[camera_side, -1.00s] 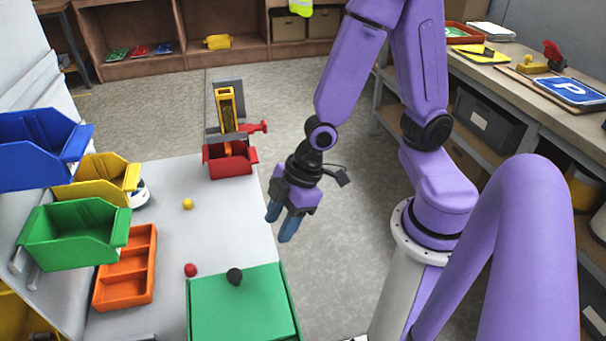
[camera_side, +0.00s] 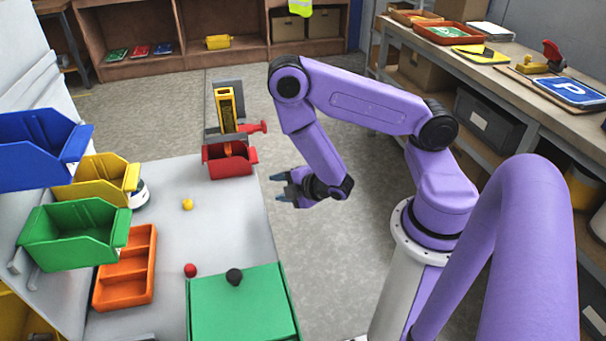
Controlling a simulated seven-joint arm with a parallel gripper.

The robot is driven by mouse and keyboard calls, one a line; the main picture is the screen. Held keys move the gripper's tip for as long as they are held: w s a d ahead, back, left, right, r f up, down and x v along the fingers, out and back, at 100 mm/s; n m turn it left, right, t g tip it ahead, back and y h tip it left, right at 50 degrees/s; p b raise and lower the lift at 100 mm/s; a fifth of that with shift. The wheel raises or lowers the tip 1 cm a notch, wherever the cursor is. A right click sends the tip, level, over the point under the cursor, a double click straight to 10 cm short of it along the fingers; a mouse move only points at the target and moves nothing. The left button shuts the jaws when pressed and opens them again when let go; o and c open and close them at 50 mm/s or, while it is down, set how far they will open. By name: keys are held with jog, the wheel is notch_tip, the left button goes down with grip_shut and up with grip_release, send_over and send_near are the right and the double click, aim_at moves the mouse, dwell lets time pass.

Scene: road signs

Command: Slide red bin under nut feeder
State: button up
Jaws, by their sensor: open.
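The red bin (camera_side: 230,166) sits at the far end of the grey table. The nut feeder (camera_side: 226,108), a yellow upright hopper with grey plates and a red handle, stands at the bin, its lower part directly above and behind it. An orange part shows over the bin's opening; whether the bin is fully under the feeder I cannot tell. My gripper (camera_side: 275,187) is open and empty, to the right of the red bin and apart from it, its blue fingertips pointing left past the table's right edge.
A green box (camera_side: 240,310) with a black knob stands at the table's front. An orange divided tray (camera_side: 128,268), a yellow ball (camera_side: 187,204) and a red ball (camera_side: 190,270) lie on the table (camera_side: 215,232). Blue (camera_side: 40,150), yellow (camera_side: 95,180) and green (camera_side: 72,235) bins line the left.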

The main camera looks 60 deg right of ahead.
jog(key=s+d+n+t+h, duration=0.2)
jog(key=d+n+t, duration=0.1)
jog(key=d, duration=0.3)
jog(key=shift+s+d+r+n, duration=0.2)
jog(key=shift+s+r+n, duration=0.2)
jog(key=shift+n, duration=0.1)
jog(key=x, duration=1.7)
jog(key=shift+w, duration=0.2)
jog(key=shift+c, duration=0.3)
grip_shut()
